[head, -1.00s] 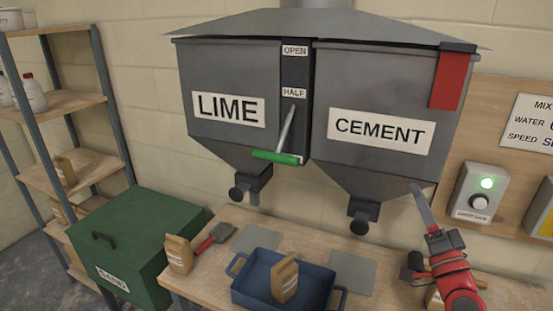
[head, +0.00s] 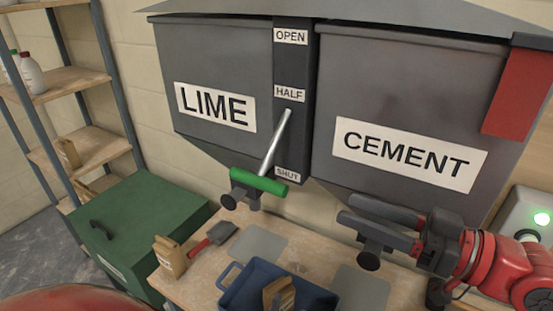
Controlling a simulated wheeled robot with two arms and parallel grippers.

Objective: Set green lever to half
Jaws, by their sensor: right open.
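The green lever (head: 259,181) is a green crossbar grip on a metal rod that pivots from the dark strip (head: 294,135) between the two hoppers. The strip carries OPEN, HALF and SHUT labels. The rod slopes down and the grip hangs low, level with the SHUT label (head: 288,174). My right gripper (head: 345,208) is open and empty, to the right of the grip and apart from it, in front of the cement hopper's lower part. Its fingers point left. My left gripper is not in view.
The lime hopper (head: 228,73) and cement hopper (head: 398,95) hang above a wooden bench (head: 185,290). A green chest (head: 150,215) stands left.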

